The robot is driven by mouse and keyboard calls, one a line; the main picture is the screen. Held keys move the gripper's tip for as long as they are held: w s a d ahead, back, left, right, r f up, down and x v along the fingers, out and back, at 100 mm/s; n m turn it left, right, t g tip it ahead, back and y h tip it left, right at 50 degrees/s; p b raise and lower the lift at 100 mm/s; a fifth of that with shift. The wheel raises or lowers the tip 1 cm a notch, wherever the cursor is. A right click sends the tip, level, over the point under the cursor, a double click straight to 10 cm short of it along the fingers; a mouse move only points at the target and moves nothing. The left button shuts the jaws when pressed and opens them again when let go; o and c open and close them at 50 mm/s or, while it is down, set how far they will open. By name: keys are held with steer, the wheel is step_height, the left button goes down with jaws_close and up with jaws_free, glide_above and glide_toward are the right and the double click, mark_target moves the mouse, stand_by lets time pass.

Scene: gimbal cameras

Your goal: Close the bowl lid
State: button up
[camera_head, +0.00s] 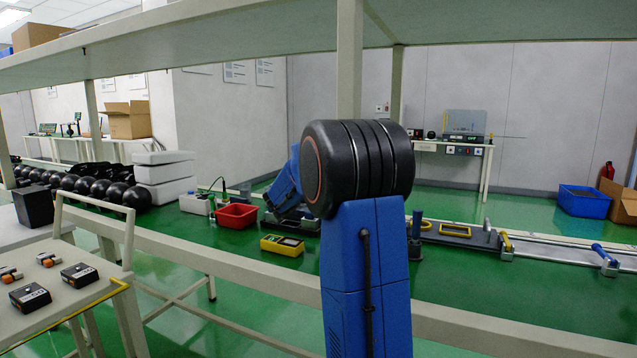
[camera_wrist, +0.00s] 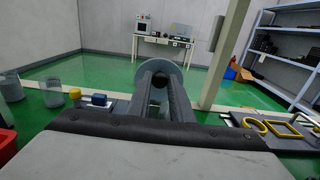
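I cannot make out a bowl with a lid for certain in either view. In the wrist view, my gripper (camera_wrist: 160,88) points away from the camera, with two dark bars and a narrow gap between them. A grey-blue round shape (camera_wrist: 158,64) shows around its far end; I cannot tell whether it is a bowl, a lid or a part of my own. A small dark shape shows in the gap, too unclear to name. In the head view, my blue and black arm stands in the middle and hides my gripper.
The green worktop holds a red bin (camera_head: 237,216), a yellow-rimmed box (camera_head: 282,245) and a yellow frame (camera_head: 455,230). Black balls (camera_head: 100,188) and white boxes (camera_head: 165,178) stand at left. A shelf (camera_head: 230,32) runs overhead. Clear cups (camera_wrist: 52,94) stand left in the wrist view.

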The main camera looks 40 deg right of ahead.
jaws_close()
steer(key=shift+r, duration=0.1)
